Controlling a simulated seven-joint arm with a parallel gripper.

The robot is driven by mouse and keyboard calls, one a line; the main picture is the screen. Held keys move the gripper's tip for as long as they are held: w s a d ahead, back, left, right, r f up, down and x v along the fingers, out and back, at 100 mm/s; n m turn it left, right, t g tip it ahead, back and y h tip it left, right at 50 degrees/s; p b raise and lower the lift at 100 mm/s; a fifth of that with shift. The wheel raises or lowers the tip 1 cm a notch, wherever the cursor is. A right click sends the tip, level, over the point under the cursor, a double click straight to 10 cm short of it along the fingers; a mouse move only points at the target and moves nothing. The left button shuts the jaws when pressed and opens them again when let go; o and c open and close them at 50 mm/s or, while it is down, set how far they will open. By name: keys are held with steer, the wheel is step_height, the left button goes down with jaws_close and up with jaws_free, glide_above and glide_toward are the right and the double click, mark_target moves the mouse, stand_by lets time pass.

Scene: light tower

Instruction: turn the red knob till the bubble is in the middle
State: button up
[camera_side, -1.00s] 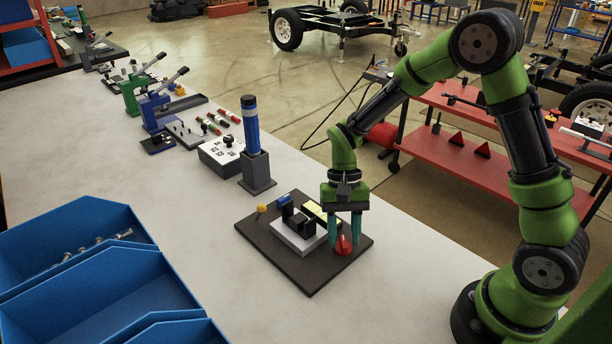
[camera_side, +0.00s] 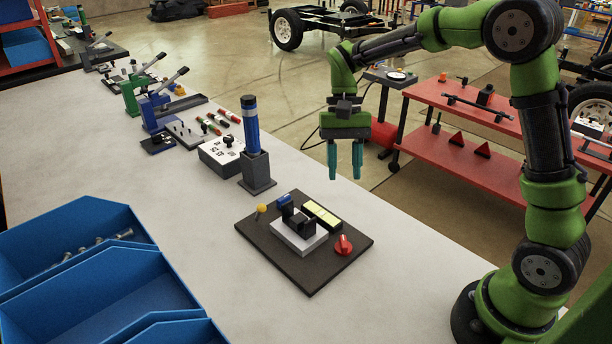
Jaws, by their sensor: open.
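The red knob (camera_side: 343,245) sits on the right part of a dark base plate (camera_side: 308,281) on the table. Next to it a pale yellow-green level vial (camera_side: 321,215) lies in a black frame; the bubble is too small to make out. A light block with black parts (camera_side: 299,233), a small blue part (camera_side: 285,201) and a yellow ball-topped pin (camera_side: 262,208) are on the same plate. My gripper (camera_side: 345,178) is open and empty, pointing down, well above the plate and apart from the knob.
A blue cylinder in a dark stand (camera_side: 252,140) rises behind the plate. A white box (camera_side: 220,153) and blue and green presses stand farther back. Blue bins (camera_side: 95,270) fill the front left. The table (camera_side: 400,270) is clear in front of and right of the plate.

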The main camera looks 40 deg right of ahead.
steer(key=shift+v, duration=1.2)
steer(key=s+a+r+n+t, duration=0.1)
steer(key=s+r+n+t, duration=0.1)
steer(key=s+t, duration=0.3)
steer(key=s+r+n+t, duration=0.2)
steer(key=s+r+t, duration=0.2)
steer(key=s, duration=0.5)
steer(key=shift+s+a+t+h, duration=0.25)
steer(key=shift+a+t+h, duration=0.15)
steer(key=shift+t, duration=0.4)
